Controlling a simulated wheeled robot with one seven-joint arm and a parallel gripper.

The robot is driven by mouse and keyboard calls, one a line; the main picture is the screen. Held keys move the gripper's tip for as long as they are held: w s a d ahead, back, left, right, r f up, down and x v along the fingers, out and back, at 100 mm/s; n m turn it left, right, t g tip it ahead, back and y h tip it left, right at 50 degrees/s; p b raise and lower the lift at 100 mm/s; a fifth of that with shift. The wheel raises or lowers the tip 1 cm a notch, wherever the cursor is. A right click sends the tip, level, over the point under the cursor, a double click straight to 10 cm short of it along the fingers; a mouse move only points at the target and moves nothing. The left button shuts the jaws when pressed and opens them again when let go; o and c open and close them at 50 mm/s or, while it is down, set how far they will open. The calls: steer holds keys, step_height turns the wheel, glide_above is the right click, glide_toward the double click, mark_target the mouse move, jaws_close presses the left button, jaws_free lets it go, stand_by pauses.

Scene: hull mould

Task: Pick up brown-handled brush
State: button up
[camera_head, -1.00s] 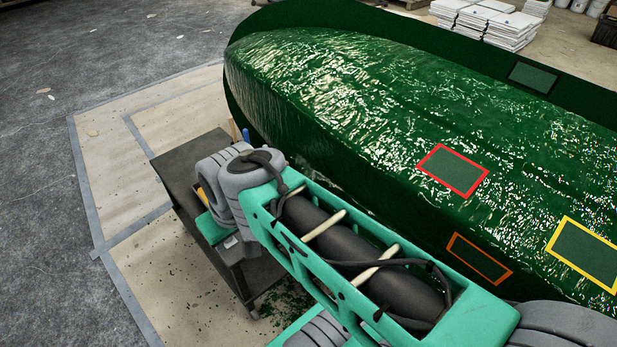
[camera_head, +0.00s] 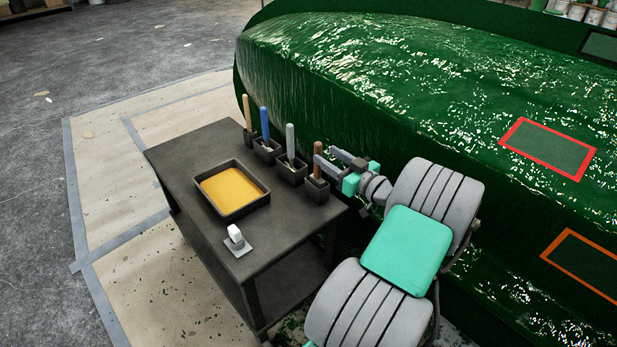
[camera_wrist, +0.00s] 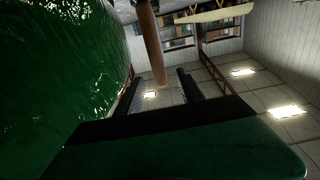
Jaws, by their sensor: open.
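The brown-handled brush (camera_head: 317,159) stands upright in a small dark holder (camera_head: 316,190) at the table's right corner, the nearest of a row of brushes. Its bristles are hidden in the holder. My gripper (camera_head: 327,158) is open at handle height, coming from the right, with its fingertips close to the brown handle. In the wrist view the brown handle (camera_wrist: 151,45) appears between the two open fingers (camera_wrist: 160,80), towards their tips. I cannot tell whether a finger touches it.
Brushes with grey (camera_head: 290,139), blue (camera_head: 265,124) and tan (camera_head: 248,112) handles stand in holders along the dark table (camera_head: 190,150). A tray of yellow material (camera_head: 233,212) and a small white-handled tool (camera_head: 235,240) lie on it. The green hull (camera_head: 420,100) rises close behind.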

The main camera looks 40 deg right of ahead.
steer(key=shift+w+d, duration=0.15)
steer(key=shift+w, duration=0.15)
steer(key=w, duration=0.7)
steer(key=shift+w+a+b, duration=0.2)
steer(key=shift+a+b, duration=0.1)
steer(key=shift+b, duration=0.05)
steer(key=shift+d, duration=0.1)
jaws_close()
